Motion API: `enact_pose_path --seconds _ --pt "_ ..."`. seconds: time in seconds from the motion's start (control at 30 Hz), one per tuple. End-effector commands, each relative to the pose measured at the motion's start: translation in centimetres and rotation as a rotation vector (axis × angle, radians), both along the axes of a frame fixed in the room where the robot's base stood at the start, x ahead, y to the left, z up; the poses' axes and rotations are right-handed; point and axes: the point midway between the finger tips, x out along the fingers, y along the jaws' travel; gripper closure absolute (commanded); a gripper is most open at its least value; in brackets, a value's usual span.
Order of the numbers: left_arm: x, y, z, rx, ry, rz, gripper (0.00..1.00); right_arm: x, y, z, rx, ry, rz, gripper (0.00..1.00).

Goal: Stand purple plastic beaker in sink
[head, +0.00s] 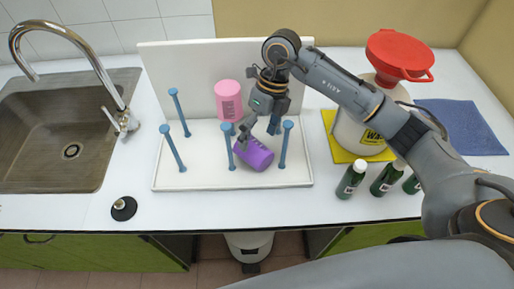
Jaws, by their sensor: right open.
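The purple plastic beaker (256,155) lies tilted on the white drying rack (205,178), between blue pegs. My right gripper (242,143) is open at the beaker's upper left end, with its fingers around or just beside it; I cannot tell whether they touch it. The sink (62,135) is a brown-grey basin at the left, empty, with its drain visible. My left gripper is not in view.
A pink beaker (229,98) hangs at the rack's back. A chrome faucet (105,75) rises at the sink's right edge. A white container with a red funnel (398,55) and green bottles (351,180) stand right. A black-knobbed object (123,208) sits near the front edge.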

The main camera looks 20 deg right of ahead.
Motion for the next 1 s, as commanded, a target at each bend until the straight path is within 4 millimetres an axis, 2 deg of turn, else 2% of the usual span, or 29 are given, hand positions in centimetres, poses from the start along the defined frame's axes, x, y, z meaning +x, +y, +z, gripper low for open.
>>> enact_pose_path --seconds 0.2,0.33,0.63,0.9,1.0 --pt "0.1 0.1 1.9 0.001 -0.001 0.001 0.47 -0.7 0.8 -2.6 0.001 0.005 -0.001 0.14" --pt "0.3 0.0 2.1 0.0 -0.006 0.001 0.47 -0.8 1.2 -4.3 0.001 0.002 0.0 0.14" --pt "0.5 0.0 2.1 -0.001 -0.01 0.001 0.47 -0.8 1.3 -4.9 -0.001 -0.002 0.001 0.14" --pt "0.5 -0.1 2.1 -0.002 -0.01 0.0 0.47 -0.8 1.3 -4.9 -0.001 -0.002 0.001 0.69" --pt "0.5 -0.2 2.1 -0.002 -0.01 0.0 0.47 -0.8 1.3 -4.9 -0.001 -0.002 0.0 0.69"
